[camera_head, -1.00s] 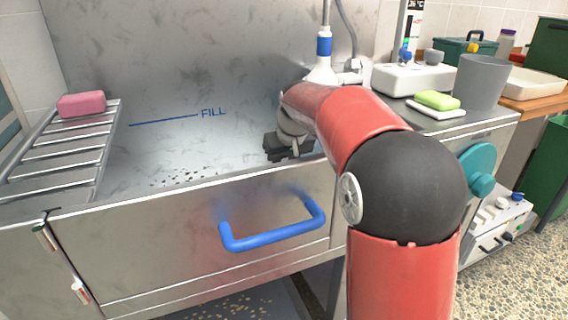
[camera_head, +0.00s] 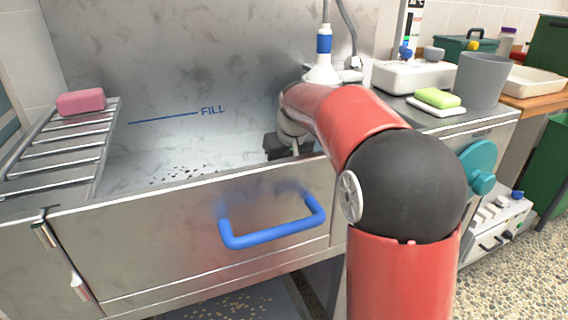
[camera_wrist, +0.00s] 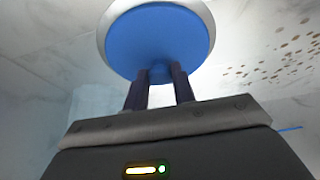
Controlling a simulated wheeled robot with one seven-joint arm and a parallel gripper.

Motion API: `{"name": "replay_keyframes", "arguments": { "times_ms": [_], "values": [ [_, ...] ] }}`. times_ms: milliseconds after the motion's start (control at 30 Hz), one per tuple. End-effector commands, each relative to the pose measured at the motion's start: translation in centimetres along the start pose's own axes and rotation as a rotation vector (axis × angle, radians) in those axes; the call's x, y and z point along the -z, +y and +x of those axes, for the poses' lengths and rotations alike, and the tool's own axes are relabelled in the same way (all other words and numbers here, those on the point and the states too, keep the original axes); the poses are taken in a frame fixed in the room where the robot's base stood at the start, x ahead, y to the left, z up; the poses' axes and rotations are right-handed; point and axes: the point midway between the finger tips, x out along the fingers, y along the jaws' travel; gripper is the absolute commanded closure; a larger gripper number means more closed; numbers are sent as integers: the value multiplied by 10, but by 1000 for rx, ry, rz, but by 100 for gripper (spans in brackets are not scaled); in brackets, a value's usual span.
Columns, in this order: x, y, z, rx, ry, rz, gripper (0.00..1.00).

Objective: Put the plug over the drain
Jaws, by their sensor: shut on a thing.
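The plug (camera_wrist: 158,32) is a round blue disc in the wrist view. My gripper (camera_wrist: 160,76) is shut on it, with both dark fingers meeting its near side. A pale grey ring (camera_wrist: 104,38) shows around the disc's edge. I cannot tell whether this ring is the drain's rim or part of the plug. In the head view my gripper (camera_head: 279,146) is inside the metal tub, low behind its front wall, and the plug is hidden there. No open drain hole shows in either view.
The tub's front wall (camera_head: 150,240) has a blue handle (camera_head: 272,236). A slatted rack (camera_head: 62,150) with a pink soap (camera_head: 81,102) stands at the left. A shower head (camera_head: 322,72), green soap (camera_head: 437,97) and grey cup (camera_head: 482,80) are at the right. Dark specks lie on the tub floor.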

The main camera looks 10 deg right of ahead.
Motion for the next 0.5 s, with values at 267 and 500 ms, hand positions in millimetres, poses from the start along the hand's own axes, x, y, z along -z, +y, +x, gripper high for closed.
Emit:
{"name": "replay_keyframes", "arguments": {
  "times_ms": [267, 500],
  "values": [
    [0, 0, 0, 0, 0, 0, 56],
    [0, 0, 0, 0, 0, 0, 49]
  ]
}}
